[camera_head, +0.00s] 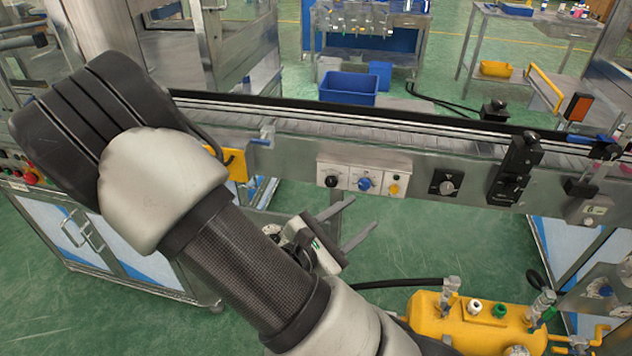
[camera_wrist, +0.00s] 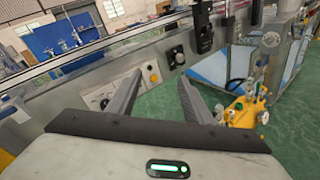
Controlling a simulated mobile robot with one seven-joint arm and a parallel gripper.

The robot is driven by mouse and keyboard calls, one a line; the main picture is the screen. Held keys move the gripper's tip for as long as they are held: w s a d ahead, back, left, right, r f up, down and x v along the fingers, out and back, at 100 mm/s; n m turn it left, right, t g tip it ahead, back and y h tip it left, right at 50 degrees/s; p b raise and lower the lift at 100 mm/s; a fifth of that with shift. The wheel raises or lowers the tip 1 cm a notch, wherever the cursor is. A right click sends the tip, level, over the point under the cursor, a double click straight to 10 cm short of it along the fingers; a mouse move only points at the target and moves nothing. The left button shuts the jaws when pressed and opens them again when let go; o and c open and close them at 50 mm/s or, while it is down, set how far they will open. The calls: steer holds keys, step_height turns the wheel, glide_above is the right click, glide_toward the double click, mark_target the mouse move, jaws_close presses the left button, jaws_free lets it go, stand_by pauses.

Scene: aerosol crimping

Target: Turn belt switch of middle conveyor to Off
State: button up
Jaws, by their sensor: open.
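The middle conveyor (camera_head: 400,139) runs across the head view. On its side is a rotary switch with a light knob on a black square plate (camera_head: 445,186); it also shows in the wrist view (camera_wrist: 177,56). Left of it is a pale panel (camera_head: 352,172) with a black knob (camera_head: 332,181), a blue knob (camera_head: 365,183) and a yellow button (camera_head: 394,189). I cannot read which is the belt switch. My gripper (camera_head: 364,211) is open and empty, below the panel and apart from it. In the wrist view, the fingertips (camera_wrist: 160,75) flank the panel's yellow button.
A black device (camera_head: 515,170) juts from the conveyor right of the rotary switch. A yellow tank with valves (camera_head: 470,322) stands at the lower right. A blue bin (camera_head: 348,88) sits behind the conveyor.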

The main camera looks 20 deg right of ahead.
mark_target(331, 182)
steer(key=w+a+f+n+t+y+b, duration=0.3)
steer(key=w+a+f+n+t+y, duration=0.25)
steer(key=f+n+t, duration=0.4)
steer(key=shift+n+g, duration=0.65)
steer(key=shift+n, duration=0.2)
steer(key=x, duration=0.6)
steer(key=b+x, duration=0.1)
steer(key=x, duration=0.4)
steer(key=b+x, duration=0.1)
steer(key=x, duration=0.5)
steer(key=shift+w+a+f, duration=0.1)
steer(key=shift+w+a, duration=0.1)
steer(key=shift+w, duration=0.3)
steer(key=c, duration=1.1)
steer(key=shift+o, duration=0.2)
